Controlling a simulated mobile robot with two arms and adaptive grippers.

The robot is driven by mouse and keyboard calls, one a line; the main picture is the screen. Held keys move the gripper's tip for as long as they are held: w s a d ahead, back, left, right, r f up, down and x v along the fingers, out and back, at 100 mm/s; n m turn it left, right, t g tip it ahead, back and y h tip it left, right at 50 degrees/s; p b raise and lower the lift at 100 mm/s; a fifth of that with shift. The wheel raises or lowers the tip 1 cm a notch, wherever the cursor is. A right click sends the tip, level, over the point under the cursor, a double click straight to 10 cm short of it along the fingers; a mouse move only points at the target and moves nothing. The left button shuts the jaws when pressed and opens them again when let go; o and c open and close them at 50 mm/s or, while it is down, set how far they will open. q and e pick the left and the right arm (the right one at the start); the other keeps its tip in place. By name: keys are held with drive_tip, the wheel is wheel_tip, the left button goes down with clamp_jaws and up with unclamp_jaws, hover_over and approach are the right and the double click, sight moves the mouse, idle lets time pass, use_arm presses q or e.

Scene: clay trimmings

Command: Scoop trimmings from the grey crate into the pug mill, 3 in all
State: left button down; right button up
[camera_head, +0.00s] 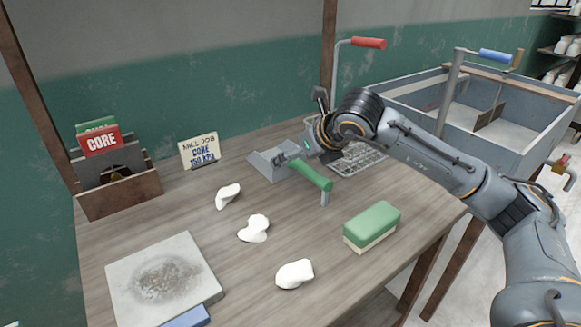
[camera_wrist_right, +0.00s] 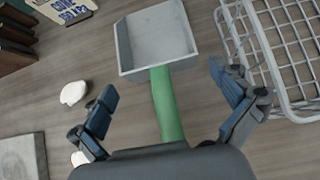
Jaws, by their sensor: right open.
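A grey metal scoop (camera_head: 264,166) with a green handle (camera_head: 312,176) lies on the wooden table. In the right wrist view its pan (camera_wrist_right: 157,40) is empty and its handle (camera_wrist_right: 168,105) runs back between my fingers. My right gripper (camera_wrist_right: 163,84) is open, with one finger on each side of the handle and apart from it. In the head view the right arm reaches in over the scoop and hides part of it. A large blue-grey container (camera_head: 392,95) with inner dividers stands beyond the table at the right. I cannot tell whether it is the crate or the mill.
A wire basket (camera_head: 372,160) sits close beside the scoop. Three white lumps (camera_head: 254,229), a green-topped block (camera_head: 371,226) and a stained slab (camera_head: 203,256) lie on the table. A "MILL JOB" card (camera_head: 199,150) and a card holder (camera_head: 120,194) stand behind. Red (camera_head: 369,43) and blue (camera_head: 495,57) handles rise beyond.

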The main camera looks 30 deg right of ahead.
sight(289, 173)
drive_tip(key=x, duration=0.4)
drive_tip(key=shift+a, duration=0.1)
drive_tip(key=shift+w+f, duration=0.2)
drive_tip(key=shift+w, duration=0.05)
use_arm(q)
drive_tip(key=shift+r, duration=0.45)
use_arm(e)
drive_tip(key=shift+c, duration=0.4)
drive_tip(key=c, duration=0.9)
use_arm(q)
drive_tip(key=shift+s+f, duration=0.15)
use_arm(e)
drive_tip(key=shift+r, duration=0.15)
